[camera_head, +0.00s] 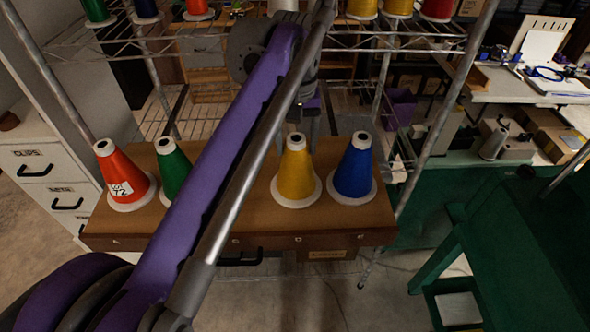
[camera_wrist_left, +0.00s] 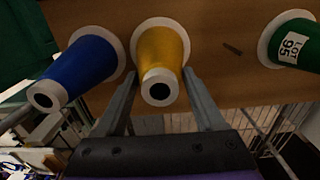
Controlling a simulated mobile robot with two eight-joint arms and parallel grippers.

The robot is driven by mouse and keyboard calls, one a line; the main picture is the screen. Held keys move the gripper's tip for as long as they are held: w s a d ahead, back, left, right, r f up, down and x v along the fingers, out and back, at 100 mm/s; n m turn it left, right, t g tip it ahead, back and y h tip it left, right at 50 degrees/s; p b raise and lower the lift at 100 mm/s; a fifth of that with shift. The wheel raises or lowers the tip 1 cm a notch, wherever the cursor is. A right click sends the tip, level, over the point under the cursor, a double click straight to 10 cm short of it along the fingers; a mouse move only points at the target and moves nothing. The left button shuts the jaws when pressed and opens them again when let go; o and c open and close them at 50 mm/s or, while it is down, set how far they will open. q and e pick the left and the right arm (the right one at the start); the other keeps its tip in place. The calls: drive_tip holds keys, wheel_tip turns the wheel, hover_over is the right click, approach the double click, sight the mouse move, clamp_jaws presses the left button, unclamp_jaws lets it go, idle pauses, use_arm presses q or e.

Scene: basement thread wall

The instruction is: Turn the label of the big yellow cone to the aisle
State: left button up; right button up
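The big yellow cone (camera_head: 296,172) stands upright on the wooden shelf board (camera_head: 245,215), between a green cone (camera_head: 174,168) and a blue cone (camera_head: 354,172). No label shows on its visible sides in either view. My left gripper (camera_head: 301,125) is at the cone's top, partly hidden by my arm. In the left wrist view, its two fingers (camera_wrist_left: 160,74) are spread apart, one on each side of the yellow cone (camera_wrist_left: 165,45) near its narrow end. I cannot tell whether they touch it. My right gripper is out of view.
A red cone (camera_head: 125,180) with a "72" label stands at the board's left end. The blue cone (camera_wrist_left: 78,66) is close to my left fingers; the green cone (camera_wrist_left: 296,45), labelled "LOT 95", is farther off. Wire rack posts (camera_head: 450,100) and an upper shelf (camera_head: 420,40) with more cones surround the arm.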

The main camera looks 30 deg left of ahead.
use_arm(q)
drive_tip(key=c, duration=0.4)
drive_tip(key=shift+c, duration=0.3)
drive_tip(key=shift+r, duration=0.25)
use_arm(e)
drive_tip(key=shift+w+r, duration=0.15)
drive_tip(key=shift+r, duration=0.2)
use_arm(q)
drive_tip(key=m+p, duration=0.1)
drive_tip(key=m, duration=0.2)
drive_tip(key=shift+m, duration=0.3)
drive_tip(key=m+p, duration=0.1)
drive_tip(key=m, duration=0.4)
drive_tip(key=shift+m, duration=0.3)
drive_tip(key=m, duration=0.7)
drive_tip(key=shift+p, duration=0.35)
drive_tip(key=m, duration=0.6)
drive_tip(key=shift+m, duration=0.3)
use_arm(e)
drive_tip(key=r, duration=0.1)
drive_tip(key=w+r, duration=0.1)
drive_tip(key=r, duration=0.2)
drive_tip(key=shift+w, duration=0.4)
use_arm(q)
drive_tip(key=shift+f, duration=0.25)
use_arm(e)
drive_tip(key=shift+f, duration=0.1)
